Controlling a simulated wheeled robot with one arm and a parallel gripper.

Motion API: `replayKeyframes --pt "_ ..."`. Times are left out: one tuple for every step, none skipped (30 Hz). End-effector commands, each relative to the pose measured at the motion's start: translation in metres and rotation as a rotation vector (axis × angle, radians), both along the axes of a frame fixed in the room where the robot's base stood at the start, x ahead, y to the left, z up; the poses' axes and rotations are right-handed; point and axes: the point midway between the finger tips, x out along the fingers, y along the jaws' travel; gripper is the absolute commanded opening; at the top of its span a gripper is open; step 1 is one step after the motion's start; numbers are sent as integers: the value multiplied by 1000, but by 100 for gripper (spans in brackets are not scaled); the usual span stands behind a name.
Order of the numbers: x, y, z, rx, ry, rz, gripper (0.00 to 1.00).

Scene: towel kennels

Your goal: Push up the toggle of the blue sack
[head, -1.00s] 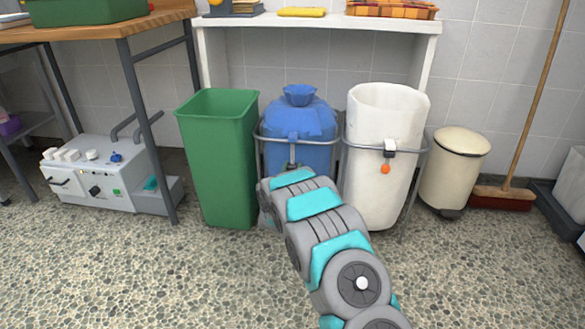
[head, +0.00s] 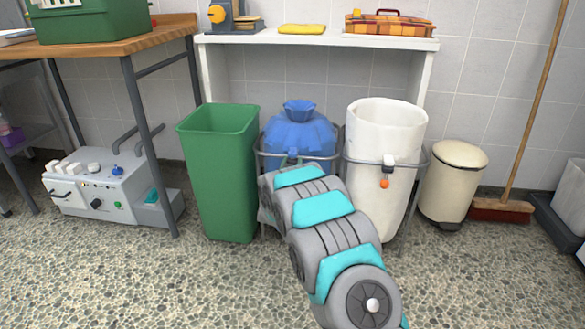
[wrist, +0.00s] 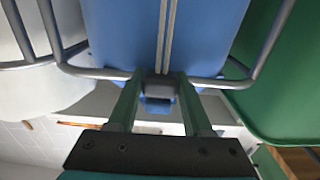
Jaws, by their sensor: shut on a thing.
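The blue sack (head: 300,134) stands in a wire frame, its neck gathered into a tuft. In the wrist view, which appears upside down, its blue body (wrist: 115,35) fills the top middle, with two pale cords running down its front. A dark grey toggle (wrist: 158,87) sits at the cords' end, level with the frame's ring. My gripper (wrist: 159,78) has its two green fingers on either side of the toggle and is shut on it. In the head view my arm hides the sack's lower front, and the toggle cannot be made out there.
A green bin (head: 218,175) stands close on the left and a white sack (head: 375,200) in a frame close on the right. The metal ring (wrist: 90,72) runs beside my fingers. A white shelf (head: 320,40) is behind and above. Speckled floor in front is clear.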

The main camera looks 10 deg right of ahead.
Motion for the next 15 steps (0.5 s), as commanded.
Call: replayKeyframes --pt "0 0 -1 1 2 1 0" --pt "0 0 -2 1 2 1 0" --pt "0 0 -2 0 3 1 0" --pt "0 0 -2 0 3 1 0" --pt "0 0 -2 0 3 1 0" --pt "0 0 -2 0 3 1 0" --pt "0 0 -2 0 3 1 52" --pt "0 0 -2 0 3 1 56" --pt "0 0 -2 0 3 0 60" --pt "0 0 -2 0 3 0 63" --pt "0 0 -2 0 3 0 67" --pt "0 0 -2 0 3 0 71" --pt "0 0 -2 0 3 0 75" --pt "0 0 -2 0 3 0 78" --pt "0 0 -2 0 3 0 80"
